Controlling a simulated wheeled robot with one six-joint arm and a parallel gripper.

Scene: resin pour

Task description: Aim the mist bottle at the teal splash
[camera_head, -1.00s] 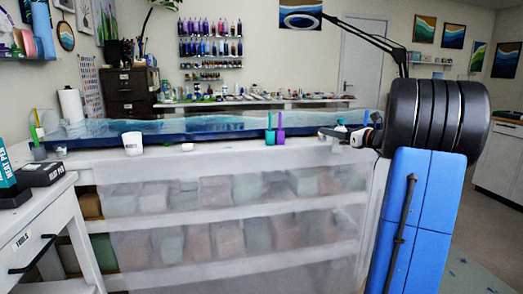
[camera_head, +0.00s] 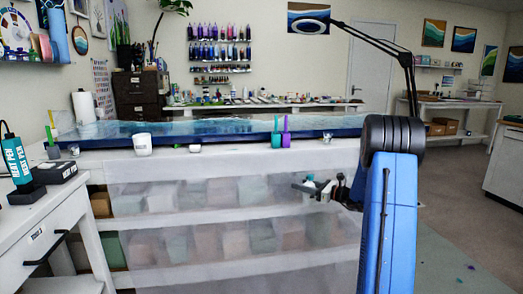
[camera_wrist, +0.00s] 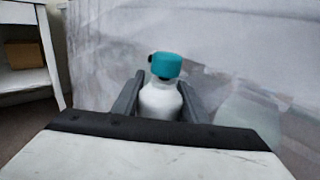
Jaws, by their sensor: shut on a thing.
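The mist bottle (camera_wrist: 161,100), white with a teal top, stands upright between the two dark fingers of my gripper (camera_wrist: 160,92), which is shut on it. In the head view the small mist bottle (camera_head: 309,184) and my gripper (camera_head: 322,191) are in front of the table's draped sheet, below the tabletop. Small spots (camera_head: 470,267) mark the floor at the far right; one looks purple and another teal, but they are too small to tell which is the teal splash. The wrist view shows no splash.
A drawer cabinet (camera_head: 40,235) stands at left. The floor (camera_head: 445,225) at right looks mostly clear.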

